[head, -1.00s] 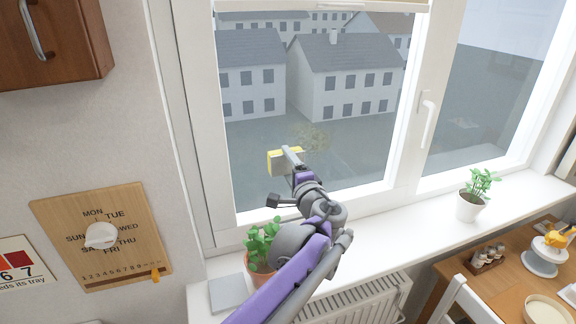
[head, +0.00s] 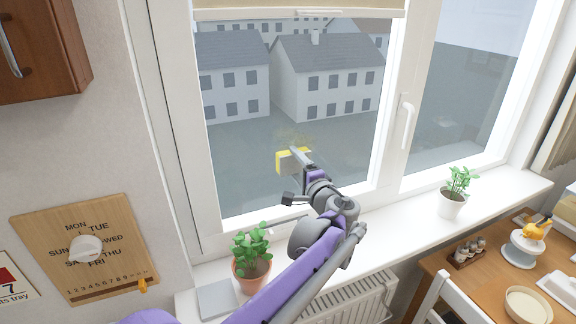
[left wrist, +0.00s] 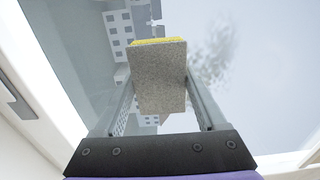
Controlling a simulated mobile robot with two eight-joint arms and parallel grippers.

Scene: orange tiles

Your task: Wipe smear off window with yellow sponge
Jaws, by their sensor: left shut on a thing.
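The sponge (head: 281,163), yellow with a grey side, is in my left gripper (head: 297,158), whose fingers are shut on it in front of the window glass (head: 240,165). In the left wrist view the sponge (left wrist: 160,85) sits between the two fingers, its grey face towards the camera and a yellow strip at its top. The smear (head: 293,136), a faint brownish patch, lies on the glass just above the sponge. In the left wrist view the smear (left wrist: 210,58) is a dark speckled patch right of the sponge. I cannot tell whether the sponge touches the glass. My right gripper is out of view.
A potted plant (head: 251,262) stands on the sill close by my left arm, and another plant (head: 455,192) stands farther right. The window handle (head: 407,121) juts out from the frame right of the gripper. A wooden table (head: 480,285) holds dishes at lower right.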

